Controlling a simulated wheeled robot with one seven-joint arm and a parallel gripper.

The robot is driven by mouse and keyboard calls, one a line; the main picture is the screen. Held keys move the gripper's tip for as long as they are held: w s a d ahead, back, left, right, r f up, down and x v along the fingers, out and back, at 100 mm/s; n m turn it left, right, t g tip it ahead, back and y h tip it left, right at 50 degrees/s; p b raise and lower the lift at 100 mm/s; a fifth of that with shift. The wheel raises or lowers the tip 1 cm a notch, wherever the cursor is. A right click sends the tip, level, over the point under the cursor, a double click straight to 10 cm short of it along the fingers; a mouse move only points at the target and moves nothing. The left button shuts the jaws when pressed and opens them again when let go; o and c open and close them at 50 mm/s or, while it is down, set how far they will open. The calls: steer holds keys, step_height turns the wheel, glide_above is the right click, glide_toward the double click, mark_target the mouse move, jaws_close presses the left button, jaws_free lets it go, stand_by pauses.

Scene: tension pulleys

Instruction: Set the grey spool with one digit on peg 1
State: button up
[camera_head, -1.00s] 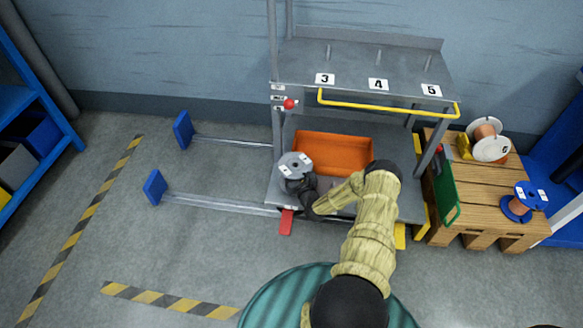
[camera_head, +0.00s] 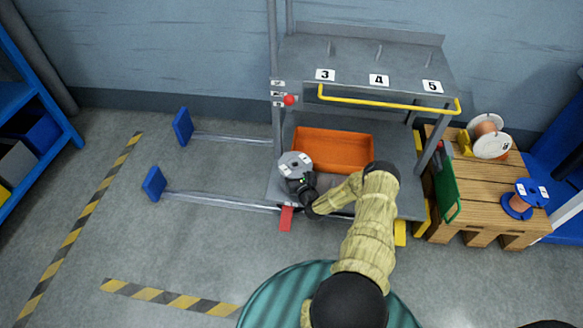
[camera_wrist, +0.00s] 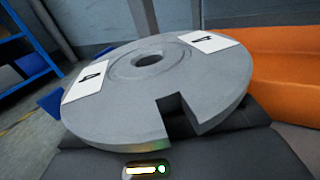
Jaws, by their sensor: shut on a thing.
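A grey spool (camera_head: 295,163) with white labels is in my gripper (camera_head: 298,183), at the left front of the cart's lower deck. In the wrist view the grey spool (camera_wrist: 150,95) fills the middle, its round face tilted, with a centre hole and a square notch in the rim. Each of its two labels seems to bear one digit, perhaps a 4. The fingers are mostly hidden beneath the spool. Peg 1 cannot be made out. The upper shelf (camera_head: 350,60) has upright pegs above labels 3, 4 and 5.
An orange bin (camera_head: 333,150) lies on the lower deck (camera_head: 400,155) just behind and right of the spool; its side also shows in the wrist view (camera_wrist: 285,75). A cart post, red knob (camera_head: 289,100) and yellow rail (camera_head: 385,104) stand near. A pallet (camera_head: 485,180) holds white and blue spools.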

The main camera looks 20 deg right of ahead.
steer(key=shift+f, duration=0.35)
stand_by(0.4)
steer(key=o, duration=1.5)
steer(key=shift+c, duration=0.2)
steer(key=shift+f, duration=0.1)
steer(key=shift+s+p, duration=0.35)
steer(key=shift+s, duration=0.3)
steer(key=s+p, duration=0.1)
steer(key=s, duration=0.2)
steer(key=s+p, duration=0.1)
steer(key=s, duration=0.3)
steer(key=s+p, duration=0.2)
steer(key=s, duration=0.2)
steer(key=shift+a, duration=0.35)
steer(key=shift+w+a, duration=0.1)
steer(key=shift+w, duration=0.05)
